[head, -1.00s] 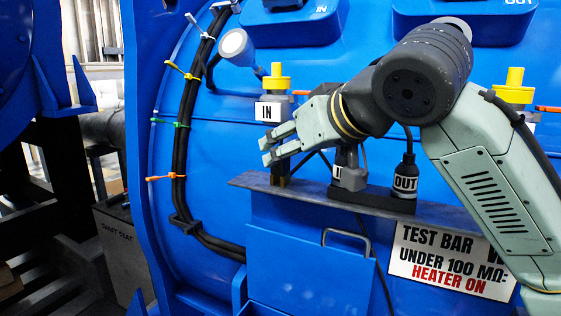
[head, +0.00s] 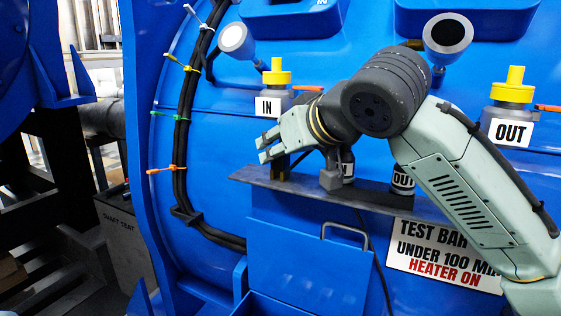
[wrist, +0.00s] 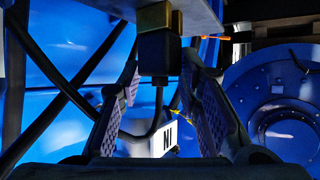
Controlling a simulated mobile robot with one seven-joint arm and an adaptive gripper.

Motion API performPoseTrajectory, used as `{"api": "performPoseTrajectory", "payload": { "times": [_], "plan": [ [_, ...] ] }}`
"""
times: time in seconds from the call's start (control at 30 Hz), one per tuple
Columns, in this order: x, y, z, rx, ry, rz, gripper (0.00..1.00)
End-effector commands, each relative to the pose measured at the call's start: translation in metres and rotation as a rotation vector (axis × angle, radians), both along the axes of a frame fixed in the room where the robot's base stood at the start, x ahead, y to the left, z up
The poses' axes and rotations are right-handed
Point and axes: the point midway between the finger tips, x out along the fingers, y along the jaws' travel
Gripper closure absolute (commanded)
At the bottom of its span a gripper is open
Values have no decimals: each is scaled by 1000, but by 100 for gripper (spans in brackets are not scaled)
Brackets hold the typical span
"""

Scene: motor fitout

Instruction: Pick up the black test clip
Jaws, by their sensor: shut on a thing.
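The black test clip (wrist: 160,57) shows in the wrist view as a dark block against a brass piece (wrist: 153,16) at the shelf edge, with a black cable below it. My gripper (head: 267,150) is at that spot, pointing left. In the wrist view its two fingers (wrist: 162,88) lie on either side of the clip, shut on it.
A yellow-capped fitting (head: 277,75) with an IN sign is just above. A blue box with a handle (head: 305,265) hangs below.

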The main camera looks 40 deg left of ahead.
Motion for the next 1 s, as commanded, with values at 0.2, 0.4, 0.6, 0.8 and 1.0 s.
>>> {"api": "performPoseTrajectory", "payload": {
  "times": [0.2,0.4,0.6,0.8,1.0],
  "plan": [
    [0,0,0,0,0,0,91],
    [0,0,0,0,0,0,98],
    [0,0,2,1,0,0,98],
    [-1,1,18,1,-2,2,98],
    [-12,-15,34,1,-4,2,98]
  ]
}}
